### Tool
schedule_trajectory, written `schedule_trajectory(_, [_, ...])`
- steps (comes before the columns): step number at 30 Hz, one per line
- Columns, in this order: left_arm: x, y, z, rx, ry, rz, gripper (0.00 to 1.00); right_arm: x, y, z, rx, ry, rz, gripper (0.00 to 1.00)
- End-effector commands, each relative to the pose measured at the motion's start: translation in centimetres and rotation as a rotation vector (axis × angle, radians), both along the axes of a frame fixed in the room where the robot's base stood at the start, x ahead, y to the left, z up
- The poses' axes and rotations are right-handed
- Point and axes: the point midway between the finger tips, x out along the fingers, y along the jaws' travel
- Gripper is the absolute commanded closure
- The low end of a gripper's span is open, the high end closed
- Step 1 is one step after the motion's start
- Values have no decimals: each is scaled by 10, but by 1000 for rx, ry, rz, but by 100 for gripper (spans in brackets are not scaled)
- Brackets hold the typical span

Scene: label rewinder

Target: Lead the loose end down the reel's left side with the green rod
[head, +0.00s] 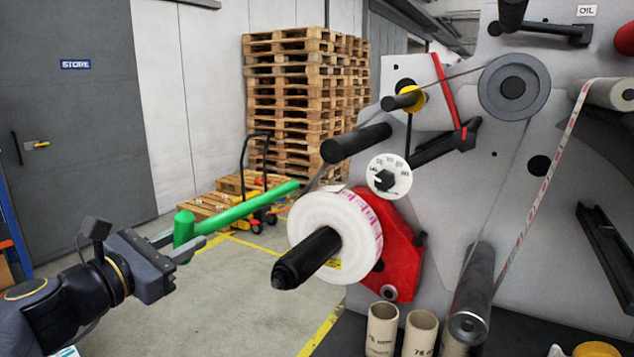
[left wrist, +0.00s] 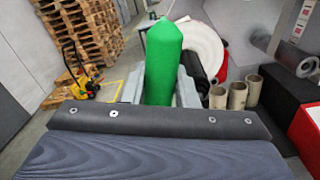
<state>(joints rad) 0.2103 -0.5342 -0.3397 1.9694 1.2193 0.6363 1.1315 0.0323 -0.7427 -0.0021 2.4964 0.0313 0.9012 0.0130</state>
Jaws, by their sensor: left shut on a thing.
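My left gripper (head: 186,246) is shut on the green rod (head: 245,208) by its thick green handle, left of the reel. The rod points right and slightly up, its tip beside the upper left of the white label reel (head: 318,218). The reel sits on a black shaft. A thin grey strip, seemingly the loose end (head: 318,177), hangs from the black roller (head: 356,143) toward the reel's top left, close to the rod's tip. I cannot tell whether they touch. In the left wrist view the green handle (left wrist: 163,62) stands between both fingers. My right gripper is not in view.
The red bracket (head: 402,250) is behind the reel. Cardboard cores (head: 381,328) stand below it. Pallets (head: 300,95) and a pallet truck stand further back.

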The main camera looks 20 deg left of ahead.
Motion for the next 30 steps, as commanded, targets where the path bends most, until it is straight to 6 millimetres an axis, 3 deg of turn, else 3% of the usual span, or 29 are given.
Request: schedule_trajectory(30, [-122, 16, 2, 0, -4, 2, 100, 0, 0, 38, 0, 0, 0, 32])
